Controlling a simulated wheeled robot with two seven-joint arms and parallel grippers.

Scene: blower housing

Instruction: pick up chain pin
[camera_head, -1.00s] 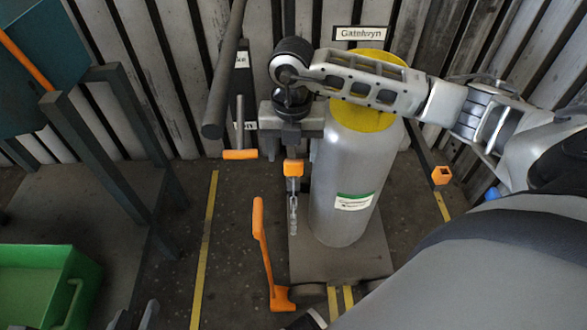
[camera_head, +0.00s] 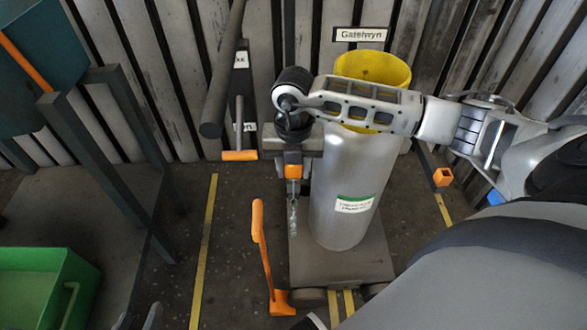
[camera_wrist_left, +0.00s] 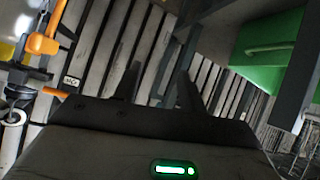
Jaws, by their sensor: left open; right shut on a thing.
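The chain pin (camera_head: 292,171) shows as an orange block with a metal piece under it, in front of the grey cylinder. A thin chain (camera_head: 292,214) hangs below it, slightly blurred. My right gripper (camera_head: 292,158) points down and is shut on the orange block; its fingertips are largely hidden under my dark wrist. My left gripper is open and empty in the left wrist view (camera_wrist_left: 158,88). Its finger tips also show at the bottom left of the head view (camera_head: 137,318), well away from the pin.
The grey cylinder (camera_head: 341,200) with a yellow open top (camera_head: 385,67) stands on a wheeled base (camera_head: 365,265). A green bin (camera_head: 35,285) is at lower left.

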